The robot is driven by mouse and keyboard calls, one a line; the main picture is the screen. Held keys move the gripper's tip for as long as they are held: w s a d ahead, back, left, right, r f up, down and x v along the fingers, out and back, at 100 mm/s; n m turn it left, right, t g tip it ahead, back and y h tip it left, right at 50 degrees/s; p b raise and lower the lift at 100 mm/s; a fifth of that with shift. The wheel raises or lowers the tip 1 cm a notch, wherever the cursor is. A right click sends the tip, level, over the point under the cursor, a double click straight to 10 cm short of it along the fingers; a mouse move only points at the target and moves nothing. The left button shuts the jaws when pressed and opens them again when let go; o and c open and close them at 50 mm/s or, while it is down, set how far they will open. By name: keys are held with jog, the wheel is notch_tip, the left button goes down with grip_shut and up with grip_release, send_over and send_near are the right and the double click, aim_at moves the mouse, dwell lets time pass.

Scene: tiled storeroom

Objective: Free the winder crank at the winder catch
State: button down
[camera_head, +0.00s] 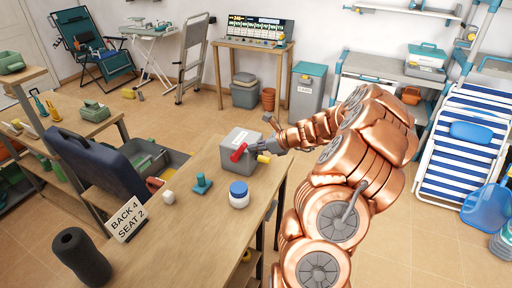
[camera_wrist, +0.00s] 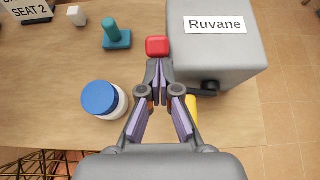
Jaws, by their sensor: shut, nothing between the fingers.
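A grey box labelled Ruvane (camera_wrist: 240,50) stands on the wooden bench; it also shows in the head view (camera_head: 232,138). A red block (camera_wrist: 157,46) sits at its left side in the wrist view; in the head view it looks like a red lever (camera_head: 238,153). A black bar (camera_wrist: 208,88) and a yellow grip (camera_wrist: 193,106) show at the near side of the box and look like the crank; the grip also shows in the head view (camera_head: 263,158). My gripper (camera_wrist: 159,64) is shut and empty, its tips just short of the red block. I cannot tell whether they touch.
A white jar with a blue lid (camera_wrist: 104,99) stands left of my gripper. A teal stamp-like piece (camera_wrist: 116,36) and a white cube (camera_wrist: 76,16) lie farther left. A sign (camera_head: 126,219) and a dark roller (camera_head: 80,256) stand at the bench's left end.

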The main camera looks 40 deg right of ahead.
jog(key=shift+w+a+r, duration=0.1)
jog(key=shift+w+r, duration=0.1)
jog(key=shift+r, duration=0.35)
jog(key=r+p+v, duration=0.1)
jog(key=p+v, duration=0.5)
jog(key=v, duration=0.3)
jog(key=shift+p, duration=0.35)
jog(key=shift+w+r, duration=0.1)
jog(key=shift+r, duration=0.05)
